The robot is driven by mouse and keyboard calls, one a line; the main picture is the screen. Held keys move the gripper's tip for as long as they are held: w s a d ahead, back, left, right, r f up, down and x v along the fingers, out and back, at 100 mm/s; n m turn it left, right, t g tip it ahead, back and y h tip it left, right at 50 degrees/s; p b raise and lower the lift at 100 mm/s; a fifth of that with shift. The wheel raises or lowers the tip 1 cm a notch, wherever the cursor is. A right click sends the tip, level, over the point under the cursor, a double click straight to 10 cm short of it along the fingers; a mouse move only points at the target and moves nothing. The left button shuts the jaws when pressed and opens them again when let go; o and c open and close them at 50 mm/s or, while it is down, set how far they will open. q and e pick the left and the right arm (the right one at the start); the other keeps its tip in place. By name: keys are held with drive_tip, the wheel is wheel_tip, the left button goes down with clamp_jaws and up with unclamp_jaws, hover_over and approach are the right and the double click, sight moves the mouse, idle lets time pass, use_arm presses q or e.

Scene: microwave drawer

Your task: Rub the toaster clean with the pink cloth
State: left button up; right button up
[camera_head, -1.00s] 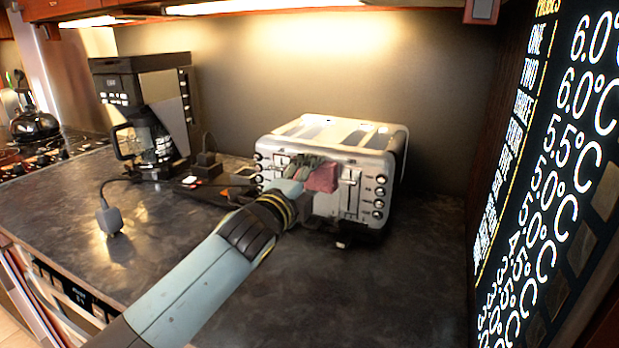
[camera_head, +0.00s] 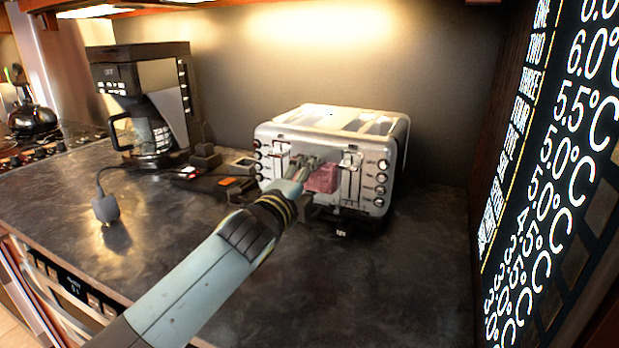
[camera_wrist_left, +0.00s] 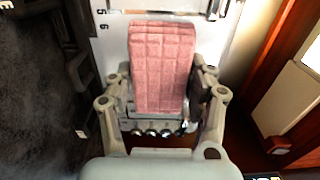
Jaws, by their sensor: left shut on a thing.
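The toaster (camera_head: 345,122) is a silver four-slot box on the dark counter against the back wall. Its front has levers and columns of round knobs; the front panel also shows in the left wrist view (camera_wrist_left: 112,40). My left gripper (camera_head: 306,172) is at the toaster's front, shut on the pink cloth (camera_head: 322,178). The cloth is a folded, quilted block and lies at the middle of the front panel, seemingly against it. In the left wrist view the cloth (camera_wrist_left: 162,65) stands between the fingers. My right gripper is not in view.
A coffee maker (camera_head: 172,75) with a glass jug stands left of the toaster. A dark plug with a cable (camera_head: 106,207) is on the counter's left. A lit display panel (camera_head: 560,150) bounds the right side. The counter front (camera_head: 350,290) is clear.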

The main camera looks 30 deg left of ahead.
use_arm(q)
drive_tip(key=shift+f, duration=0.2)
drive_tip(key=shift+f+b, duration=0.8)
drive_tip(key=shift+f, duration=0.05)
drive_tip(key=shift+r, duration=0.1)
drive_tip(key=shift+r+p, duration=0.4)
drive_tip(key=shift+p, duration=0.15)
drive_tip(key=shift+r+p, duration=0.4)
drive_tip(key=shift+r, duration=0.05)
